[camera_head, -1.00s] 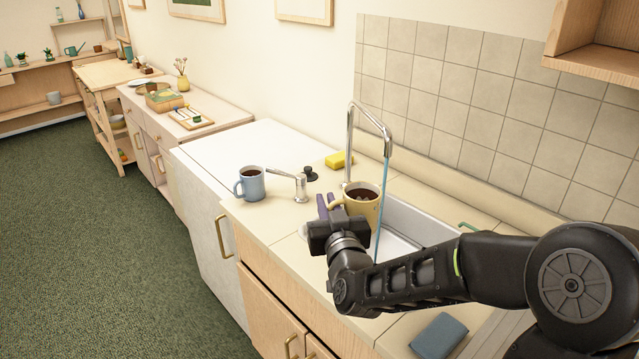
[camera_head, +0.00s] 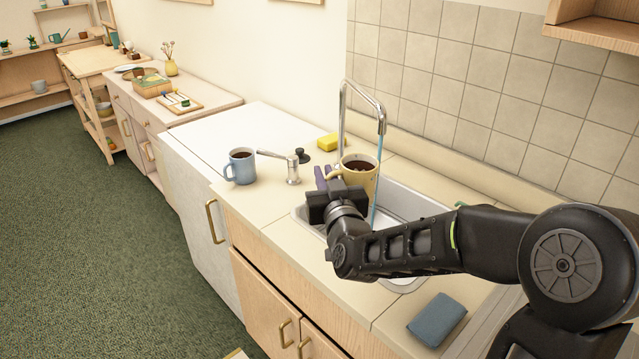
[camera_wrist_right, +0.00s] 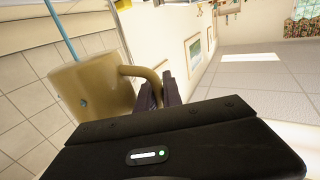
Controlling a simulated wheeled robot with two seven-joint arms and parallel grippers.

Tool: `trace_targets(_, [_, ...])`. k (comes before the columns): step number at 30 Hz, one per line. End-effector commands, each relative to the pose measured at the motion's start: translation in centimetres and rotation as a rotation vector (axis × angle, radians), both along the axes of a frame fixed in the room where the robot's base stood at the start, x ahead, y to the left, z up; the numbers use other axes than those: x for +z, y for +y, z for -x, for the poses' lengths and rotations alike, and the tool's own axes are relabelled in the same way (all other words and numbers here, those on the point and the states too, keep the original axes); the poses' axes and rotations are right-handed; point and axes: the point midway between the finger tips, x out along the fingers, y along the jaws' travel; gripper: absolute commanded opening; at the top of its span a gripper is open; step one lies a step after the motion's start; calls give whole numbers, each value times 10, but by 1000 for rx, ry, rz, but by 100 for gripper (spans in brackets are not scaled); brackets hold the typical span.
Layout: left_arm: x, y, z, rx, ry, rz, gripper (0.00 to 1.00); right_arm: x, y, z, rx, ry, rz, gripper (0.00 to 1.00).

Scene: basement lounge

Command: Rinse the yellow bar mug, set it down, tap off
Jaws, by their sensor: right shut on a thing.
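The yellow mug (camera_head: 359,173) is held upright over the left end of the sink (camera_head: 421,205), with dark liquid showing inside. My right gripper (camera_head: 326,180) is shut on its handle; the handle also shows between the fingers in the right wrist view (camera_wrist_right: 150,85). The tap (camera_head: 362,99) is running, and a blue stream of water (camera_head: 377,170) falls just right of the mug in the head view. I cannot tell whether the stream touches the mug. My left gripper is out of view.
A blue mug (camera_head: 241,167) with dark liquid stands on the counter left of the sink, beside a metal lever fitting (camera_head: 292,168) and a dark knob (camera_head: 303,155). A yellow sponge (camera_head: 327,142) lies behind. A folded blue-grey cloth (camera_head: 437,319) lies at the front right.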

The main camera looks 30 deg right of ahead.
Motion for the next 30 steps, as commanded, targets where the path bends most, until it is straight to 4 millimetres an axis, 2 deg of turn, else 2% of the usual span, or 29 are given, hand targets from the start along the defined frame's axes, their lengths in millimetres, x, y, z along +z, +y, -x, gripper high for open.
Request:
trace_targets(1, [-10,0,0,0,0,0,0,-6,-6,-4,-3,-4,2,0])
trace_targets(8, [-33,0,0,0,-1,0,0,-16,-29,-20,-2,-3,2,0])
trace_targets(21, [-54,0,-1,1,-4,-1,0,-12,-75,-53,-2,-4,2,0])
trace_targets(30, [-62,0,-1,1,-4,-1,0,-11,-94,-68,-1,-3,1,0])
